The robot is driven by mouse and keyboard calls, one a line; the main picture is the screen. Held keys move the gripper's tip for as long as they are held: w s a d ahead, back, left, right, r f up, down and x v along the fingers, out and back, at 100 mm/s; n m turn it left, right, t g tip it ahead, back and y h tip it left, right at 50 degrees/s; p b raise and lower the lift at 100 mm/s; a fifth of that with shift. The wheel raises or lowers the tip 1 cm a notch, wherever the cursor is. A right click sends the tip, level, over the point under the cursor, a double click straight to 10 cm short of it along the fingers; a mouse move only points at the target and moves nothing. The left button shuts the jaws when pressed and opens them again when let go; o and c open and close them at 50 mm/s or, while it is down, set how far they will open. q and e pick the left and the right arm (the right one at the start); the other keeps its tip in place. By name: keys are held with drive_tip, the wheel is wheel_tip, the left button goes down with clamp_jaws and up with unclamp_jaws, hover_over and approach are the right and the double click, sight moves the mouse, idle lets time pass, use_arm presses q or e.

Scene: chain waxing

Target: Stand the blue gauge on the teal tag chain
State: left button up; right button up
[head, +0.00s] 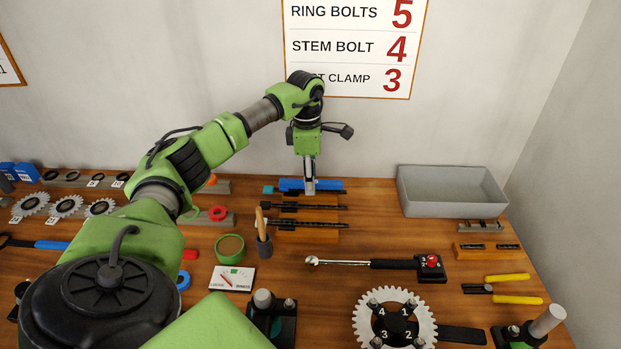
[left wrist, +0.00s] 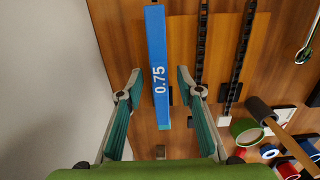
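The blue gauge (head: 296,184), a long bar marked 0.75, lies along the back of the table. It also shows in the left wrist view (left wrist: 157,50). A teal tag (head: 268,189) shows at its left end, with a dark chain end (head: 338,191) at its right. The gauge hides most of that chain, so I cannot tell whether it rests on it. My left gripper (head: 309,190) points down at the gauge. In the left wrist view the fingers (left wrist: 158,97) are open, one on each side of the gauge, with gaps. My right gripper is not in view.
Two more dark chains (head: 305,207) (head: 310,224) lie in front of the gauge. A wooden-handled tool (head: 262,225), a green ring (head: 230,248) and a wrench (head: 355,263) are nearer. A grey bin (head: 450,210) stands at the back right. The wall is close behind.

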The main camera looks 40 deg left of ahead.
use_arm(q)
drive_tip(key=shift+r, duration=0.1)
wheel_tip(320, 180, up, 12)
drive_tip(key=shift+s+a, duration=0.15)
drive_tip(key=shift+s, duration=0.1)
idle(0.4)
drive_tip(key=shift+f, duration=0.2)
idle(0.4)
